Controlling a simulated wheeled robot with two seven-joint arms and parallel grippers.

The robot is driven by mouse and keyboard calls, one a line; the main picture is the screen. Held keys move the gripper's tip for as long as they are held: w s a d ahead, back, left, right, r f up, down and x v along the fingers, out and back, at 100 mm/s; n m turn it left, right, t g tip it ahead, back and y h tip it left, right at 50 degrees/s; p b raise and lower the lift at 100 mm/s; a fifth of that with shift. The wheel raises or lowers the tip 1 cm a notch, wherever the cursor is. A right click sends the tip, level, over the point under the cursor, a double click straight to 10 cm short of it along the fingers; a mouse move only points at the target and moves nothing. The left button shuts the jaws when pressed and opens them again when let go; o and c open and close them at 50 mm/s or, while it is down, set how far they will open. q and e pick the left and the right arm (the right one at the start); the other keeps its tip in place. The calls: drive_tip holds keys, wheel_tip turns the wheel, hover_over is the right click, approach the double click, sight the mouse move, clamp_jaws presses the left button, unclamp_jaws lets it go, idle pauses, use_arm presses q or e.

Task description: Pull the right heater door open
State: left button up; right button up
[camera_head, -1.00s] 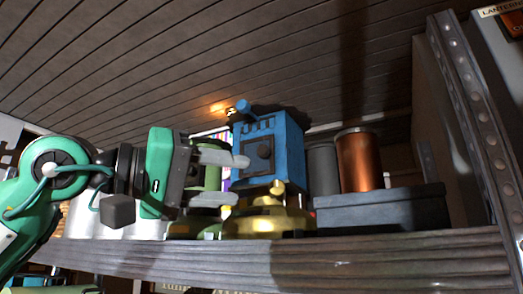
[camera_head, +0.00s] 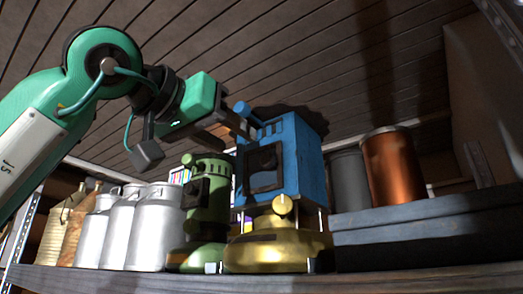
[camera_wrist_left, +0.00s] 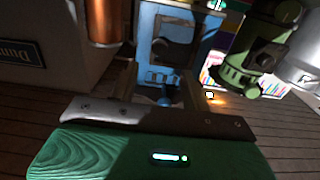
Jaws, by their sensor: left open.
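The right heater (camera_head: 285,150) is a blue box on a round brass base (camera_head: 280,250), upright on the shelf. Its door (camera_head: 265,165) is a dark-framed square on the front and looks shut. My left gripper (camera_head: 232,130) is at the heater's upper left front. In the left wrist view, which looks upside down, the open fingers (camera_wrist_left: 162,92) stand either side of a blue knob (camera_wrist_left: 166,98) at the heater's top; I cannot tell if they touch it. The blue heater (camera_wrist_left: 180,45) and its door (camera_wrist_left: 177,40) show beyond. My right gripper is not in view.
A green heater (camera_head: 207,200) stands close on the left, with several metal milk cans (camera_head: 155,228) beyond. A grey cylinder (camera_head: 348,180), a copper cylinder (camera_head: 392,165) and a long dark box (camera_head: 430,232) are on the right. The wooden shelf edge (camera_head: 250,283) runs along the front.

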sight(265, 159)
use_arm(q)
drive_tip(key=p+x, duration=0.1)
drive_tip(key=x, duration=0.4)
drive_tip(key=shift+d, duration=0.1)
drive_tip(key=p+x, duration=0.1)
drive_tip(key=x, duration=0.2)
drive_tip(key=shift+w+d, duration=0.15)
drive_tip(key=shift+w, duration=0.1)
drive_tip(key=shift+w+d+f, duration=0.1)
drive_tip(key=shift+w+d, duration=0.1)
drive_tip(key=shift+w, duration=0.05)
drive_tip(key=shift+s+a, duration=0.1)
clamp_jaws()
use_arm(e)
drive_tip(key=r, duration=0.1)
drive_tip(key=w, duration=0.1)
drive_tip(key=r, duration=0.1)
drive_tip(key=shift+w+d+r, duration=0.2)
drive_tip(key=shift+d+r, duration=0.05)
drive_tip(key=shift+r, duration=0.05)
